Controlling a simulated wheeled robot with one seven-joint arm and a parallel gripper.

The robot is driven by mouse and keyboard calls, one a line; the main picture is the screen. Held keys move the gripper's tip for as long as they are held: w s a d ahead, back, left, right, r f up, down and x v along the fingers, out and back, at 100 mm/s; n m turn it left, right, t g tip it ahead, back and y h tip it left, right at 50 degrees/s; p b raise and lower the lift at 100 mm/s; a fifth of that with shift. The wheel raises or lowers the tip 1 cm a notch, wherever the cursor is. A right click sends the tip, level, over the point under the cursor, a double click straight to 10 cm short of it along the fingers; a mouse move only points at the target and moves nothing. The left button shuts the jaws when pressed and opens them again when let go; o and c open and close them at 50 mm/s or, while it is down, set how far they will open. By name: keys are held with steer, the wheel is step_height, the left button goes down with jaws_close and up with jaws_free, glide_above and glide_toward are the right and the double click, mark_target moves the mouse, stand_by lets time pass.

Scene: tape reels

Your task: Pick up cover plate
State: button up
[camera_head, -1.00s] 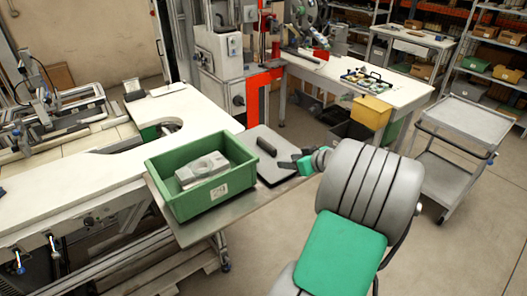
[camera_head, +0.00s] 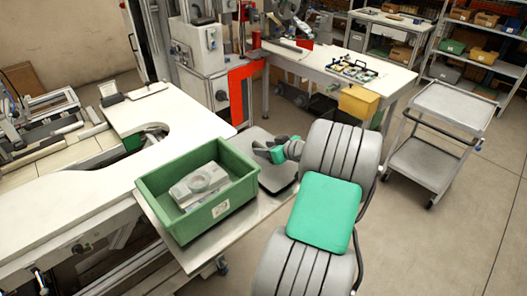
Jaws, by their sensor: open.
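A pale grey plate-like part (camera_head: 199,184) with a round raised middle lies in the green crate (camera_head: 160,213). A small dark bar lay on the grey mat (camera_head: 277,179) right of the crate; my gripper now largely hides that spot. I cannot tell for certain which of the two is the cover plate. My gripper (camera_head: 268,151) has green and dark parts and is above the mat, beside the crate's right end. It is open. Its fingertips are small here, and I cannot tell whether they touch the bar.
The crate and mat rest on a narrow metal bench (camera_head: 222,238) beside a white worktable (camera_head: 75,195). A workbench (camera_head: 340,72) with a yellow bin (camera_head: 359,104) stands behind. A grey trolley (camera_head: 452,107) is at right, with open floor around it.

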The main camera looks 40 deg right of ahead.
steer(key=shift+x, duration=0.9)
steer(key=shift+s+d, duration=0.1)
steer(key=shift+d, duration=0.05)
jaws_close()
stand_by(0.5)
